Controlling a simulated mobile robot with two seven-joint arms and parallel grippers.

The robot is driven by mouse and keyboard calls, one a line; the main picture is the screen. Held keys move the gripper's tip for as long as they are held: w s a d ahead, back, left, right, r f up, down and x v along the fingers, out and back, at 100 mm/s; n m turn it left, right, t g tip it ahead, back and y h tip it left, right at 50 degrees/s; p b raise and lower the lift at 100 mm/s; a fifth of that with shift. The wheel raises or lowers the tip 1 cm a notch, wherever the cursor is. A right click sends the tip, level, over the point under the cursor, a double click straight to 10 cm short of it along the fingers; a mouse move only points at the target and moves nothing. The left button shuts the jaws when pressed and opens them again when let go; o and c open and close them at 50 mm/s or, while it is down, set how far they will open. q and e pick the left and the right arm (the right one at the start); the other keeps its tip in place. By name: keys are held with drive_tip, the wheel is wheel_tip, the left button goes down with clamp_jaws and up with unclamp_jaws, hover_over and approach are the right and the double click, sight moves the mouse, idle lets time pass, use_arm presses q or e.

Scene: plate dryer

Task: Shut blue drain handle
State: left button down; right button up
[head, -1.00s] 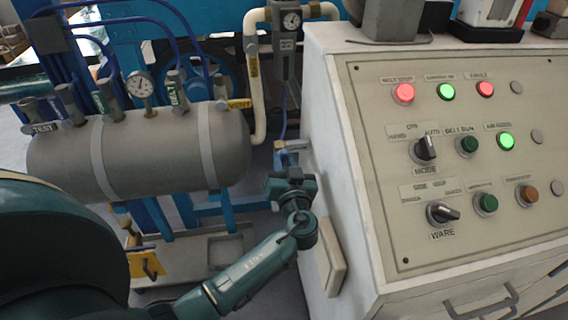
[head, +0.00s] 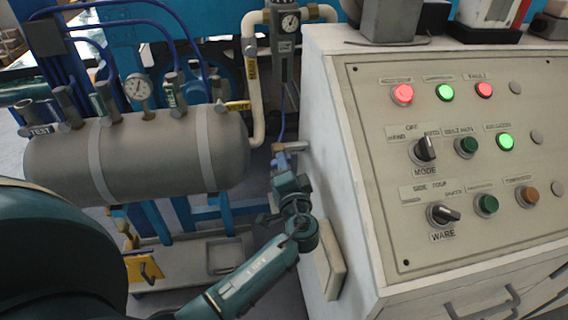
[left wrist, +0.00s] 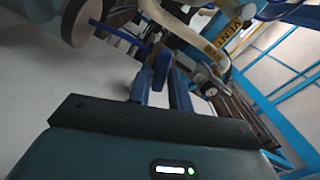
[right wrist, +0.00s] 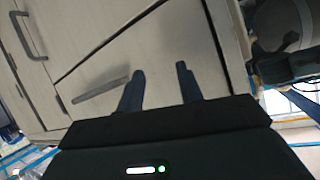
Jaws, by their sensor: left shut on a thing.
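The blue drain handle (head: 281,161) hangs at a small metal valve (head: 291,147) beside the left wall of the control cabinet. In the head view my left gripper (head: 287,174) reaches up to it from below and hides part of it. In the left wrist view the blue handle (left wrist: 162,66) lies between the tips of my left fingers, which are shut on it. My right gripper (right wrist: 159,78) shows only in the right wrist view. Its fingers are apart with nothing between them, in front of pale drawer fronts.
The control cabinet (head: 362,235) stands close to the right of my left gripper. A grey tank (head: 150,160) with gauge and valves is to the left. A white pipe (head: 256,100) runs down behind. In the right wrist view a drawer handle (right wrist: 100,90) is near the right fingers.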

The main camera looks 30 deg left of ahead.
use_arm(q)
drive_tip(key=shift+m+p, duration=0.55)
drive_tip(key=shift+m, duration=1.55)
drive_tip(key=shift+w, duration=0.1)
drive_tip(key=c, duration=1.4)
unclamp_jaws()
drive_tip(key=shift+c, duration=0.2)
drive_tip(key=shift+f, duration=0.15)
